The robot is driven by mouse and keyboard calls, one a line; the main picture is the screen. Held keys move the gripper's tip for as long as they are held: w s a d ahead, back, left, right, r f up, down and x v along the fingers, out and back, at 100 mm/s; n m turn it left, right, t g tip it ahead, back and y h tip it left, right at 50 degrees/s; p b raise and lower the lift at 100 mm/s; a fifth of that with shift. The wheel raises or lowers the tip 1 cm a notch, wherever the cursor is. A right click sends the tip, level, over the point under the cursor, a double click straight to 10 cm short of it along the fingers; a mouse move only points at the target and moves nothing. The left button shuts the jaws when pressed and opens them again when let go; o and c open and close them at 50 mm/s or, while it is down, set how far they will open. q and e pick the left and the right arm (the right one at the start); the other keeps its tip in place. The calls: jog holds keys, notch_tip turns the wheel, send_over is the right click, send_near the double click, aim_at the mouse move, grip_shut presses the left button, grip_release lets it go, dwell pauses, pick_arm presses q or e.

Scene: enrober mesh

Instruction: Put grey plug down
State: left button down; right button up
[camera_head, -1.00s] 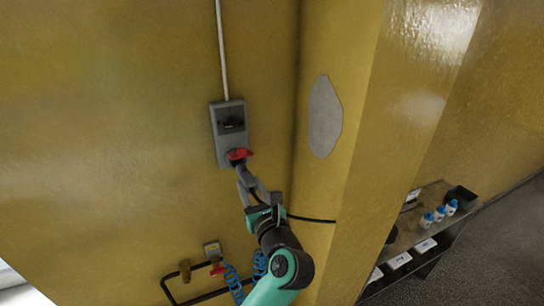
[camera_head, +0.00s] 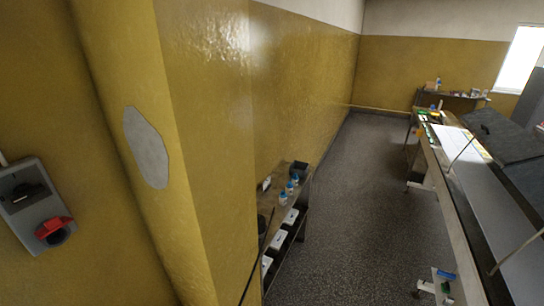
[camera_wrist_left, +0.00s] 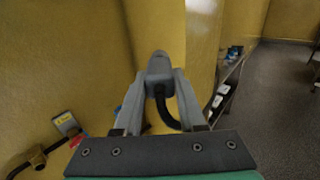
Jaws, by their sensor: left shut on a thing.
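The grey plug (camera_wrist_left: 160,68) shows in the left wrist view, held between the fingers of my left gripper (camera_wrist_left: 159,85), with a black cable (camera_wrist_left: 163,108) curving down from it. The left gripper is shut on the plug. Neither gripper shows in the head view now. The grey wall socket box (camera_head: 32,205) with a red flap (camera_head: 54,231) is at the left edge of the head view, and no plug sits in it.
A low shelf unit (camera_head: 280,225) with white boxes and small blue-and-white bottles (camera_head: 289,189) stands along the yellow wall. A long machine table (camera_head: 455,210) is at the right. The dark speckled floor (camera_head: 345,190) between them is clear.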

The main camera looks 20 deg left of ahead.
pick_arm(q)
jog(key=d+m+h, duration=0.1)
jog(key=d+r+m+t+h, duration=0.1)
jog(key=d+h, duration=0.1)
jog(key=w+d+r+m+t+h, duration=0.1)
jog(key=d, duration=0.1)
jog(key=shift+h, duration=0.3)
